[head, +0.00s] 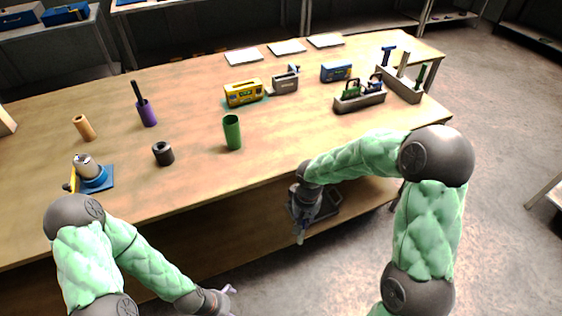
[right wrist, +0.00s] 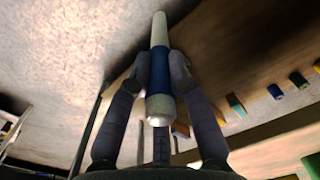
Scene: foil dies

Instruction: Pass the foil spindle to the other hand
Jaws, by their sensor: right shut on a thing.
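The foil spindle (right wrist: 159,72) shows in the right wrist view as a rod with a blue middle and pale ends. My right gripper (right wrist: 160,85) is shut on its blue middle, with a finger on each side and both ends sticking out. In the head view my right gripper (head: 302,222) hangs in front of the table's near edge, and the spindle is mostly hidden there. My left gripper (head: 226,291) is low at the bottom, left of the right one and apart from it. It is mostly hidden behind its wrist, so its fingers are unclear.
The wooden table (head: 200,185) carries a green cup (head: 232,132), a dark cylinder (head: 163,153), a purple holder (head: 148,112), a blue-based fixture (head: 95,177) and a yellow box (head: 243,92). A grey tray (head: 345,205) lies on the shelf below. Open floor lies in front.

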